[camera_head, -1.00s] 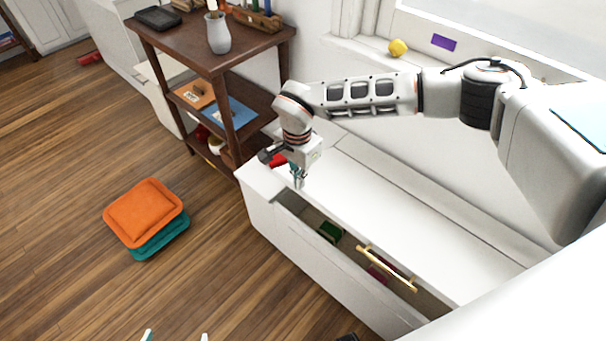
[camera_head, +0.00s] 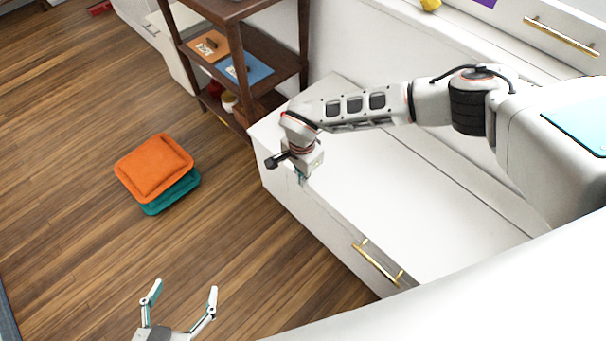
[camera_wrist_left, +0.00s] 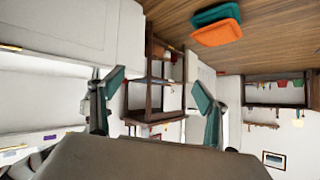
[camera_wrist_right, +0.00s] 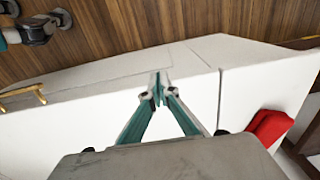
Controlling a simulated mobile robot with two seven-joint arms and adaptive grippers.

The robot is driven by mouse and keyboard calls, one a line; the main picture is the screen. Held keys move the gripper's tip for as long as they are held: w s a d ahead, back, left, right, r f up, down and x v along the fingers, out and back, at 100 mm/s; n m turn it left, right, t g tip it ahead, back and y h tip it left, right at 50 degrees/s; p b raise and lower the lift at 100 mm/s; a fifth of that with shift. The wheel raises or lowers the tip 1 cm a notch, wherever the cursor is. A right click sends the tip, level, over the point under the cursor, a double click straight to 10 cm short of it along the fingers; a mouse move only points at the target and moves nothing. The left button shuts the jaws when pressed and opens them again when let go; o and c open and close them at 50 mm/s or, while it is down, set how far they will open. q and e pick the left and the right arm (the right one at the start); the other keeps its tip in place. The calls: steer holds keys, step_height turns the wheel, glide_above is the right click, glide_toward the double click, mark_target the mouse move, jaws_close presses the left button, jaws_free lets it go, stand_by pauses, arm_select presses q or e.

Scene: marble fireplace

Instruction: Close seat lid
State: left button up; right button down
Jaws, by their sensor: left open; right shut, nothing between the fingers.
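The white bench seat lid (camera_head: 400,205) lies flat along the wall in the head view, with no dark gap at its front. A gold handle (camera_head: 378,262) sits along the front edge; it also shows in the right wrist view (camera_wrist_right: 25,95). My right gripper (camera_head: 301,178) is shut and empty at the far end of the bench, near its front edge. In the right wrist view its fingertips (camera_wrist_right: 158,88) are over the white top; I cannot tell if they touch. My left gripper (camera_head: 182,297) is open and empty over the floor, clear of the bench.
Orange and teal cushions (camera_head: 153,168) are stacked on the floor. A dark wooden shelf (camera_head: 250,45) stands beyond the bench. A white panel with a gold handle (camera_head: 560,37) is at upper right.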

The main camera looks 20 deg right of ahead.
arm_select(q)
steer(key=shift+s+f, duration=0.25)
steer(key=shift+f, duration=0.1)
arm_select(e)
steer(key=shift+s+f, duration=0.2)
steer(key=shift+f, duration=0.2)
arm_select(q)
steer(key=p, duration=0.2)
steer(key=a+p, duration=0.1)
steer(key=p, duration=0.2)
steer(key=shift+s+r+y, duration=0.2)
steer(key=shift+r+y, duration=0.05)
steer(key=shift+y, duration=0.05)
arm_select(e)
steer(key=s+a+r, duration=0.1)
steer(key=a+r, duration=0.1)
steer(key=r, duration=0.4)
steer(key=s+a+r, duration=0.1)
steer(key=a+r, duration=0.2)
steer(key=r, duration=0.3)
steer(key=shift+s+a+r, duration=0.25)
steer(key=shift+r, duration=0.1)
